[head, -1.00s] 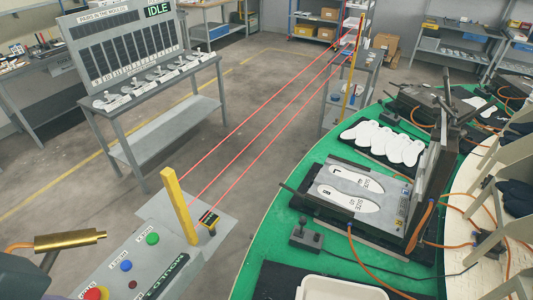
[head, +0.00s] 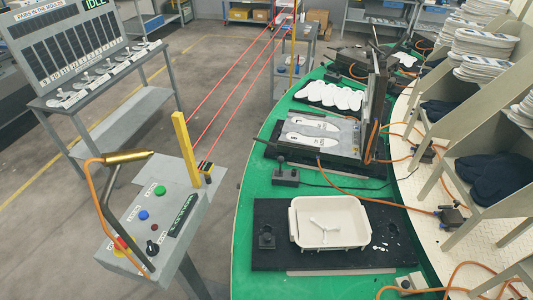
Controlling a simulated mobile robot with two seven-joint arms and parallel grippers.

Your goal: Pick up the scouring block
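I cannot pick out a scouring block with certainty. A small dark block-like piece (head: 267,239) sits at the left end of a black mat, beside a white tray; its kind is too hard to tell. The white tray (head: 362,233) stands on the black mat (head: 275,215) on the green table and holds a small white branched piece (head: 325,227). Neither of my grippers shows in the head view.
The green round table (head: 245,222) carries an open press with two insoles (head: 310,132). A control box (head: 150,215) with buttons and a yellow post (head: 186,149) stands left. Red beams run behind it. Shelves with insole stacks (head: 485,41) rise at right. Orange hoses cross the table.

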